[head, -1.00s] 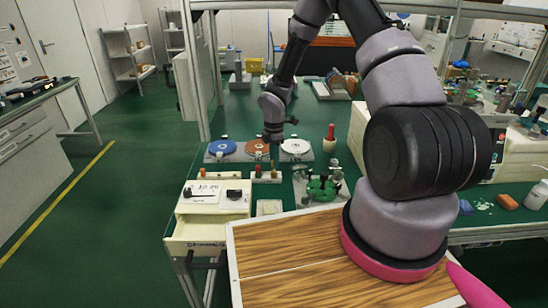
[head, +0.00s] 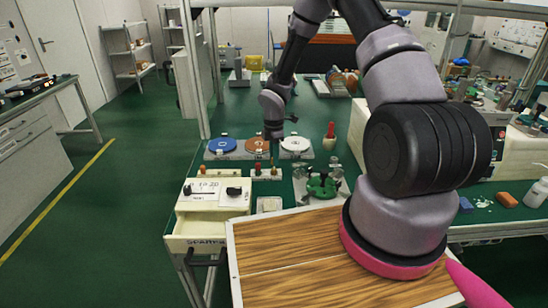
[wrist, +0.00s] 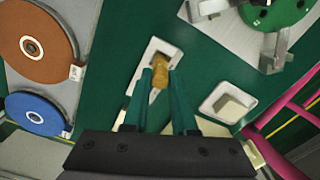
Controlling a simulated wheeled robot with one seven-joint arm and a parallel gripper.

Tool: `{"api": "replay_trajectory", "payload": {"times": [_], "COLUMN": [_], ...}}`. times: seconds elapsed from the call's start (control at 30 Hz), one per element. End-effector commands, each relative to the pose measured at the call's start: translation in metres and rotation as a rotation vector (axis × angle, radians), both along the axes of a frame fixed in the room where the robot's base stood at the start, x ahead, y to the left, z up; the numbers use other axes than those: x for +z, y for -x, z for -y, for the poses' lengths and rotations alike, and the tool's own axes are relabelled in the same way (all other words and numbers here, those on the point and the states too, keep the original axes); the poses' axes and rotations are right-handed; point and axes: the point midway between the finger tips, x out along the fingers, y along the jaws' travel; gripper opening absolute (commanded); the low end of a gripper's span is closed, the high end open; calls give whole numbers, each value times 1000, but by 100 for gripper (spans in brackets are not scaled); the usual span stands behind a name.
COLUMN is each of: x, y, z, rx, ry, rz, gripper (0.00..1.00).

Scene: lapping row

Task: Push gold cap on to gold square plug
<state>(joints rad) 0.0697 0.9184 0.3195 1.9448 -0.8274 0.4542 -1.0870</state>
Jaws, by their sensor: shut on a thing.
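My gripper (wrist: 160,78) points down over the green bench, its two green fingers closed on a small gold-brown piece, the gold cap (wrist: 158,62). The piece sits between the fingertips, over a white-rimmed holder (wrist: 131,98) in the wrist view. I cannot tell whether it touches anything below. The gold square plug cannot be told apart; the cap and fingers may hide it.
A blue disc (head: 222,145), an orange-brown disc (head: 257,146) and a white disc (head: 295,144) stand in a row behind. A green round fixture (head: 322,187) is to the right, with a red-topped bottle (head: 330,136) behind it. A white drawer box (head: 205,215) is at front left.

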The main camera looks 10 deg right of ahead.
Motion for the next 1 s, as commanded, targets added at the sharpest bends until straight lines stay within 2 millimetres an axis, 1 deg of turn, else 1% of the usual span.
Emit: {"api": "replay_trajectory", "payload": {"times": [0.47,1.0], "x": [-2,-15], "y": [0,0], "z": [0,0], "rx": [0,0], "ry": [0,0], "rz": [0,-1], "gripper": [0,0]}}
